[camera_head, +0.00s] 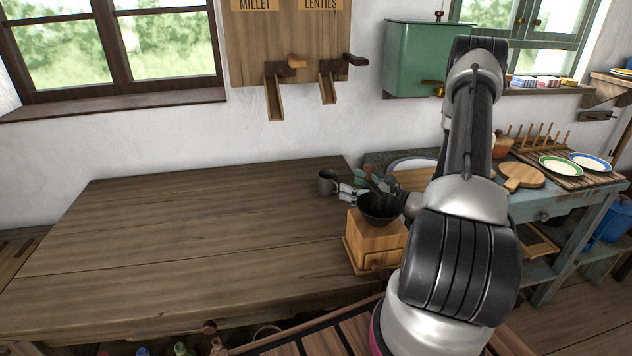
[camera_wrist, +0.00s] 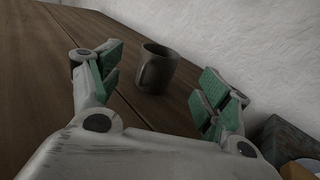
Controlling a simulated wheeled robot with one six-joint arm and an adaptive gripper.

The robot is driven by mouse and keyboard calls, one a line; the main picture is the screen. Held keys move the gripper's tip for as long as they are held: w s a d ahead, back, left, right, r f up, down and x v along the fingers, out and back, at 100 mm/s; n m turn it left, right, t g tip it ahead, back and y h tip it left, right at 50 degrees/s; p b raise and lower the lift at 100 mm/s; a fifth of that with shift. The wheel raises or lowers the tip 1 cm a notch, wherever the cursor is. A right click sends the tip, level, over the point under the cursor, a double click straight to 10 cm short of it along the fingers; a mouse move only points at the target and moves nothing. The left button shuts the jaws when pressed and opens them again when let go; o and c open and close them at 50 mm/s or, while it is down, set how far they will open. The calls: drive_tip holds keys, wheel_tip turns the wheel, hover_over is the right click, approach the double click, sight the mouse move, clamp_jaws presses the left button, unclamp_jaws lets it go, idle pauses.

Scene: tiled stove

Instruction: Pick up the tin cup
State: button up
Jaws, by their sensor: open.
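The tin cup (camera_head: 327,182) is a small dark grey cup standing upright on the wooden table, near its right back edge by the wall. In the wrist view the tin cup (camera_wrist: 156,68) stands ahead of my gripper, with its handle turned toward the gripper. My gripper (camera_wrist: 160,82) is open, with green-padded fingers to the left and right of the cup's line and nothing between them that I can see touching. In the head view my gripper (camera_head: 350,190) is just right of the cup, partly hidden by the coffee grinder and my arm.
A wooden coffee grinder (camera_head: 372,243) with a dark bowl stands at the table's right edge, close to my gripper. The wooden table (camera_head: 180,225) is clear to the left. A blue-grey side table (camera_head: 560,205) with plates and boards stands at right. The wall (camera_wrist: 250,45) is close behind.

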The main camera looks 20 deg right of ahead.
sight(336, 179)
drive_tip(key=x, duration=0.8)
drive_tip(key=c, duration=1.2)
